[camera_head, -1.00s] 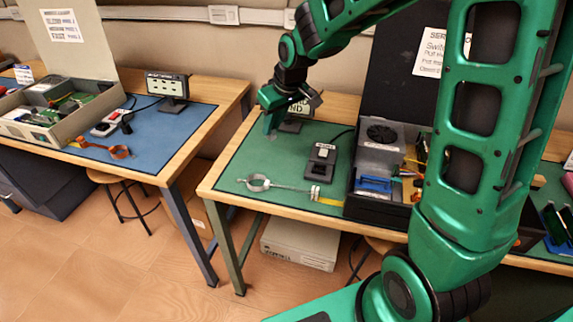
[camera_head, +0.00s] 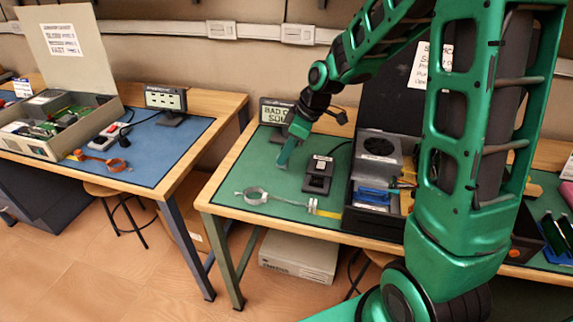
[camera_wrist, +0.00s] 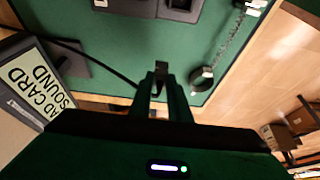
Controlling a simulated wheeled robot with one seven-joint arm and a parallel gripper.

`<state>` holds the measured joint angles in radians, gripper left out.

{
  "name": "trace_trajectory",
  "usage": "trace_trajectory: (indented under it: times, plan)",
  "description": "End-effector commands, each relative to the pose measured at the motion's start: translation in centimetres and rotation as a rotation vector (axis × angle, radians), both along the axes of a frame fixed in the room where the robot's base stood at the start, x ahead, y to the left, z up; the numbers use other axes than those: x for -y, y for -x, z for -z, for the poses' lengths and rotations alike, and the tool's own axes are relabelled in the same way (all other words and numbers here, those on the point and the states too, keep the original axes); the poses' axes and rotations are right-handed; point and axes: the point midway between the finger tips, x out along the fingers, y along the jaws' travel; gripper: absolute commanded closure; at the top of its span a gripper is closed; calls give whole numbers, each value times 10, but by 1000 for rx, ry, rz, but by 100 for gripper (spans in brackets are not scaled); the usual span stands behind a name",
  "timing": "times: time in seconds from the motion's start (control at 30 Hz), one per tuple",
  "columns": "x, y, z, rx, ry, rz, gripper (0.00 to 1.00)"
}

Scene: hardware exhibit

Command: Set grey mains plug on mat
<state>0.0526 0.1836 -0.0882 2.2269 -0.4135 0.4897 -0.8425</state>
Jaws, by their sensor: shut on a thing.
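My gripper (camera_head: 283,163) points down over the left part of the green mat (camera_head: 235,180) on the middle table. In the wrist view my gripper (camera_wrist: 161,82) is shut on a small dark grey piece, which I take to be the grey mains plug (camera_wrist: 161,67). The plug is between the fingertips with green mat behind it. The gap between plug and mat is hard to judge. In the head view the plug is too small to make out at the fingertips.
A black switch box (camera_head: 318,177) stands right of my gripper. A sign (camera_head: 277,112) stands behind, and an open case (camera_head: 375,205) at right. Bare mat lies between gripper and strap.

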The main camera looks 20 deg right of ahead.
Motion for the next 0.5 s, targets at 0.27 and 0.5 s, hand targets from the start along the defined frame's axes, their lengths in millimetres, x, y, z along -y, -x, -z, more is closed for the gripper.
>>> trace_trajectory:
  times: [0.27, 0.5]
  plan:
    - [11, -4, 13, -2, 0, 1, 96]
    - [10, -3, 44, -2, 0, 0, 96]
